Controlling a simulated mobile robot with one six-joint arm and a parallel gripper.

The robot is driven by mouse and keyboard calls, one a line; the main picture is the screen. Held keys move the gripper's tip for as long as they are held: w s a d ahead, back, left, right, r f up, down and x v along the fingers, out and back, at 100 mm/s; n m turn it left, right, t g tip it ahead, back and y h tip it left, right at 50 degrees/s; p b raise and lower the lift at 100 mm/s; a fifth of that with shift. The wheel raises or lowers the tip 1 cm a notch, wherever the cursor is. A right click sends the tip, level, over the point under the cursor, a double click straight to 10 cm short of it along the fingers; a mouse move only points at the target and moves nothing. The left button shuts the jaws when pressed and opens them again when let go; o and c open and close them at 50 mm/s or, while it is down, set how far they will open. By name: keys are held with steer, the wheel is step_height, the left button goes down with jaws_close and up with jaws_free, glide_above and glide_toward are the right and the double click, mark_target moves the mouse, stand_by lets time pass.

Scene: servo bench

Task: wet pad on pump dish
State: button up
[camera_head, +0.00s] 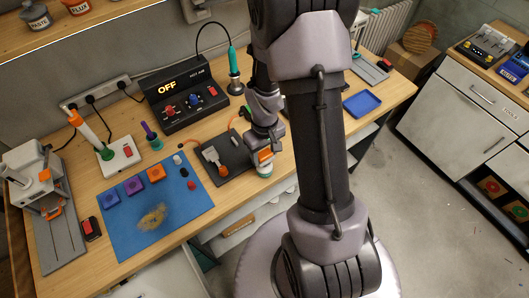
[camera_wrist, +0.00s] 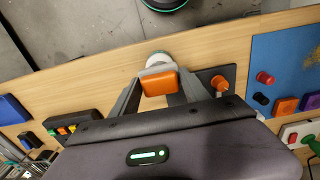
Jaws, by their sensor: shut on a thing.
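My gripper (camera_head: 258,146) is over the front edge of the bench. In the wrist view its two fingers (camera_wrist: 159,88) are shut on an orange block (camera_wrist: 160,84), which I take to be the pad. The block also shows in the head view (camera_head: 265,155). I cannot tell whether pad and dish touch. The pad's underside is hidden.
A blue mat (camera_head: 150,225) with several small blocks is further left. A hot-air station reading OFF (camera_head: 180,95) stands behind. A blue tray (camera_head: 362,104) lies to the right.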

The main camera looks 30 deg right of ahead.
mark_target(265, 154)
steer(key=shift+f+b, duration=0.7)
steer(key=shift+f, duration=0.1)
stand_by(0.5)
stand_by(0.5)
step_height(265, 154, up, 7)
steer(key=p, duration=0.5)
steer(key=shift+r, duration=0.15)
